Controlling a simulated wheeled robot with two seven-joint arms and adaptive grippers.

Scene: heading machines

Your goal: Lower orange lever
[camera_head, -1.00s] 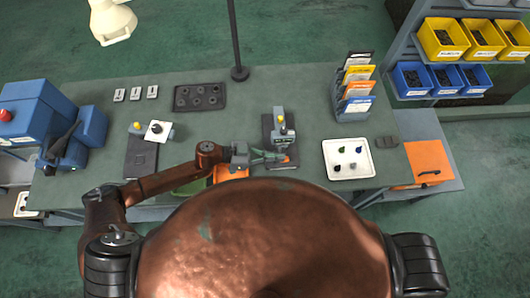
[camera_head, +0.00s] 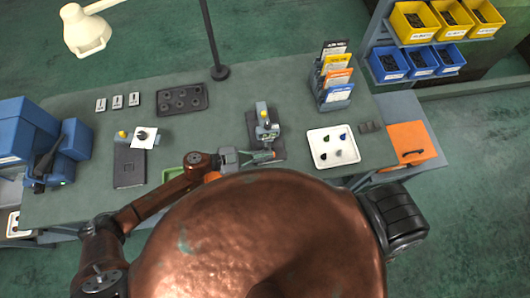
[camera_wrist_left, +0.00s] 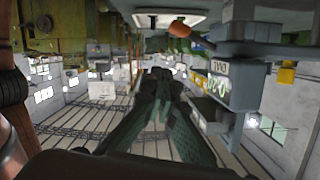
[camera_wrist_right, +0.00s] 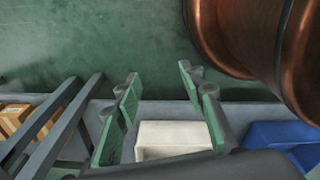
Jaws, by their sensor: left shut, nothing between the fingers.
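A small grey bench machine (camera_head: 265,128) with a yellow knob stands on a dark base at the middle of the workbench. In the left wrist view, a lever with an orange end (camera_wrist_left: 179,30) sticks out from a grey machine body (camera_wrist_left: 235,75) at the upper right. My left gripper (camera_head: 272,155) is shut and empty, close beside the machine's near side. In the left wrist view my left fingers (camera_wrist_left: 160,75) meet below the orange end, with a gap between them in the picture. I cannot tell whether they touch the machine. My right gripper (camera_wrist_right: 158,76) is open and empty, away from the machine.
A white tray (camera_head: 322,158) with several small parts and a rack of coloured cards (camera_head: 334,80) stand right of the machine. A dark tray (camera_head: 182,99) and a second small device (camera_head: 130,165) are to the left. A lamp pole (camera_head: 212,40) rises behind.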

